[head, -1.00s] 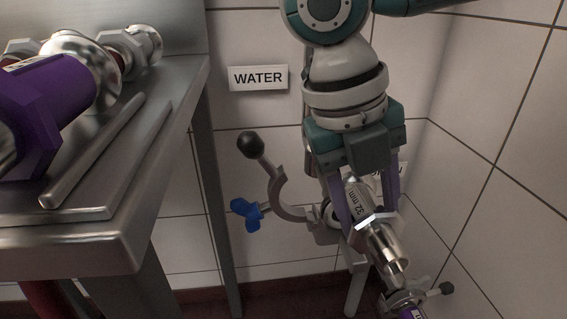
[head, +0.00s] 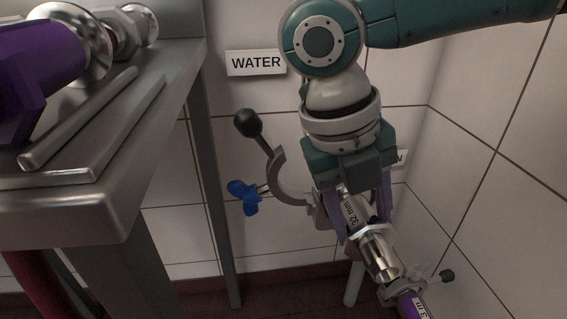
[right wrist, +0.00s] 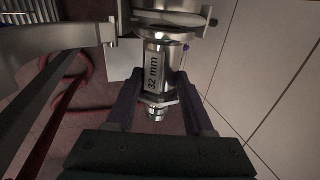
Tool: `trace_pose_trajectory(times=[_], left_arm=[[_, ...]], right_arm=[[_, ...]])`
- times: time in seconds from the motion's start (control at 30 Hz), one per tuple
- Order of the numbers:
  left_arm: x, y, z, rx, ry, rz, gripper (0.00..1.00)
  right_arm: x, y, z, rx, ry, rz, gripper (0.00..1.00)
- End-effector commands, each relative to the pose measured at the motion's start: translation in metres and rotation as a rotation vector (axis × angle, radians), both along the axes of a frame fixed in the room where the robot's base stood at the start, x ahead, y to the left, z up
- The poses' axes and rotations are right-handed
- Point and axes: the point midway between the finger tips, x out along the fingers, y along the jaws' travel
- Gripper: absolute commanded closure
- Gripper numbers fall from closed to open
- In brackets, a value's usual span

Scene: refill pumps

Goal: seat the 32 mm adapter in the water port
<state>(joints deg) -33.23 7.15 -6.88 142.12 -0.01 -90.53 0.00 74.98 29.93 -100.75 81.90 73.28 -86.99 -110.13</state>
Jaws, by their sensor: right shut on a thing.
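The 32 mm adapter (head: 379,255) is a shiny metal fitting with a "32 mm" label. My right gripper (head: 360,217) is shut on it, one finger on each side; in the right wrist view the gripper (right wrist: 152,92) holds the adapter (right wrist: 153,72) by its labelled body. The WATER sign (head: 256,62) is on the wall. Below it an open curved clamp (head: 284,180) has a black-knobbed lever and a blue wing nut (head: 243,197). The water port itself is mostly hidden behind the gripper. In the wrist view a metal ring fitting (right wrist: 172,18) lies beyond the adapter; contact cannot be told.
A steel bench (head: 120,205) at left carries a purple-bodied metal fitting (head: 40,65) and metal bars (head: 80,125). A tiled wall bounds the right.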

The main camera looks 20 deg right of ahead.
Motion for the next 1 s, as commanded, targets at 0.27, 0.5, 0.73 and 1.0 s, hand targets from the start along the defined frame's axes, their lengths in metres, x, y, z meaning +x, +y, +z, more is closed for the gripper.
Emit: trace_pose_trajectory(times=[0.27, 0.5, 0.73, 1.0], left_arm=[[0.000, 0.000, 0.004, -0.001, 0.000, 0.001, 0.00], [0.000, -0.002, 0.003, -0.007, 0.000, 0.005, 0.00], [0.000, -0.002, 0.003, -0.009, 0.000, 0.006, 0.00], [0.000, -0.002, 0.015, -0.008, 0.000, 0.006, 0.00]], right_arm=[[0.000, 0.000, -0.003, 0.000, -0.001, 0.000, 1.00], [0.000, 0.000, -0.003, 0.000, -0.001, 0.000, 0.20], [0.000, 0.000, -0.003, 0.000, 0.000, 0.000, 0.12], [0.002, 0.006, 0.018, 0.002, -0.001, 0.000, 0.12]])
